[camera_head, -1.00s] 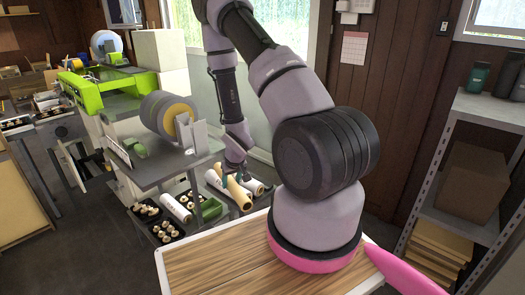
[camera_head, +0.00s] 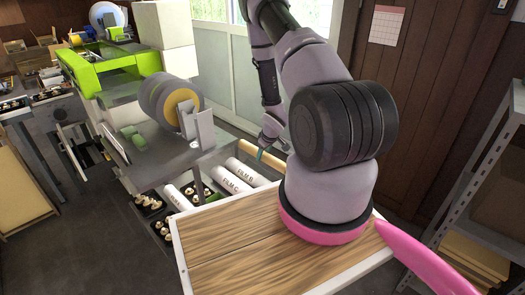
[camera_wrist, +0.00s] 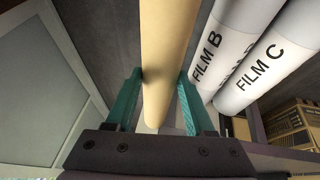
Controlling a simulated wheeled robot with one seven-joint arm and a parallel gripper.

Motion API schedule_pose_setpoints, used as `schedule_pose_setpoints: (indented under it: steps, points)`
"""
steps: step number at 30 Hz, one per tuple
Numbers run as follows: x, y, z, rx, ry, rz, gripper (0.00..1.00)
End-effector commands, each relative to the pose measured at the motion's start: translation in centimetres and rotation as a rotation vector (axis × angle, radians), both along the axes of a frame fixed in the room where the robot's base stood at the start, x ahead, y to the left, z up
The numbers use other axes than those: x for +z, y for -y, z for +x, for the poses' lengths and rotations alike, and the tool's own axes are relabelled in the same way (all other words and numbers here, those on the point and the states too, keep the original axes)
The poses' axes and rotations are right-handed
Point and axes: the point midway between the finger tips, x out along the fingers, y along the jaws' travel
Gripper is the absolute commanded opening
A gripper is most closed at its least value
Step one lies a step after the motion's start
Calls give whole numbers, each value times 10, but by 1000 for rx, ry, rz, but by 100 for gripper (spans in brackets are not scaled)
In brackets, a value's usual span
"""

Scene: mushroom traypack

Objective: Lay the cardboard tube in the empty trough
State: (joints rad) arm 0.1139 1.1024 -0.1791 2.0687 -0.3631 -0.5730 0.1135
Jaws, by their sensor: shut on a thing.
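The cardboard tube (camera_wrist: 165,55) is plain tan and runs up the middle of the wrist view between my green fingertips. My gripper (camera_wrist: 158,108) is shut on it near its lower end. In the head view the tube (camera_head: 234,149) shows behind the white film rolls, beside my gripper (camera_head: 266,148), partly hidden by my arm. The rolls marked FILM B (camera_wrist: 215,45) and FILM C (camera_wrist: 265,65) lie to the right of the tube in the wrist view. I cannot make out the empty trough in either view.
The film machine (camera_head: 150,150) with a wound reel (camera_head: 168,100) stands left of the rolls. Black trays of mushrooms (camera_head: 150,207) sit below it. A wooden board (camera_head: 215,245) is in front, and a metal shelf (camera_head: 480,160) is at right.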

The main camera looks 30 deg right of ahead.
Motion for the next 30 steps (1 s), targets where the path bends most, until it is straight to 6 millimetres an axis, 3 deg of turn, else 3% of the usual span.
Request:
schedule_pose_setpoints:
  steps: [18,30]
  points:
    - [-61,-1,0,-1,1,1,0]
    - [-75,-1,0,0,2,1,0]
